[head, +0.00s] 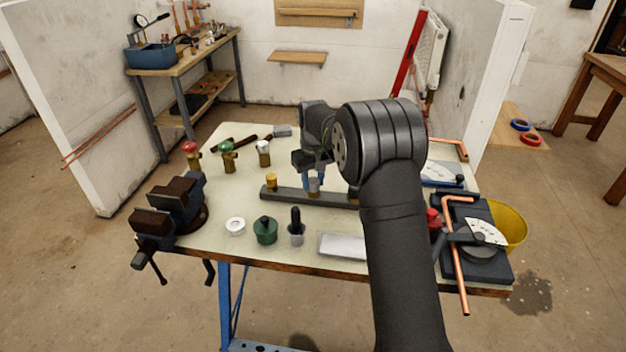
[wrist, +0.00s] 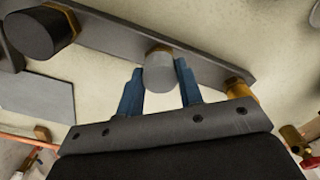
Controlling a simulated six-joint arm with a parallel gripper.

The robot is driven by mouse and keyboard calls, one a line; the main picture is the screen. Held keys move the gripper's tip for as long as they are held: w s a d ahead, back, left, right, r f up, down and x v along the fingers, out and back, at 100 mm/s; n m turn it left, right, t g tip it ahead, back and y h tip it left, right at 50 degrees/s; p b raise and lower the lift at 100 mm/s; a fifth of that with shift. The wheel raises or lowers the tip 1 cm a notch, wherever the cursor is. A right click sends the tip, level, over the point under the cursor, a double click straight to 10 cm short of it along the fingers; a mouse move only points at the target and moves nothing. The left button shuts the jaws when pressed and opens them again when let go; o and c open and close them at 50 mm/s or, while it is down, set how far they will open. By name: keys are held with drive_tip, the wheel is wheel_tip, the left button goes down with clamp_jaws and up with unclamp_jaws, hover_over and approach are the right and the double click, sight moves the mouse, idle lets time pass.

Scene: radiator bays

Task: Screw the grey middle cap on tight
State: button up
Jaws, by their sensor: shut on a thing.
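The grey middle cap (head: 314,186) sits on the middle fitting of a dark grey bar (head: 288,194) on the bench. In the wrist view the grey cap (wrist: 160,74) is between my two blue fingers, with a brass edge of the fitting showing behind it. My gripper (wrist: 159,84) is shut on the cap; in the head view my gripper (head: 313,180) reaches down over it from above. A brass fitting (wrist: 237,88) stands at one end of the bar, and a larger dark cap (wrist: 36,32) at the other. I cannot tell how tightly the cap is seated.
Red, green and white-topped valves (head: 228,157) stand behind the bar. A white ring (head: 235,226), a green canister (head: 265,230) and a black-handled tool (head: 296,226) stand in front. A vise (head: 170,213) is at the left. My arm hides the bar's right end.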

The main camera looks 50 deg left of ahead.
drive_tip(key=m, duration=0.3)
drive_tip(key=shift+m, duration=0.3)
drive_tip(key=o, duration=1)
drive_tip(key=shift+c, duration=0.2)
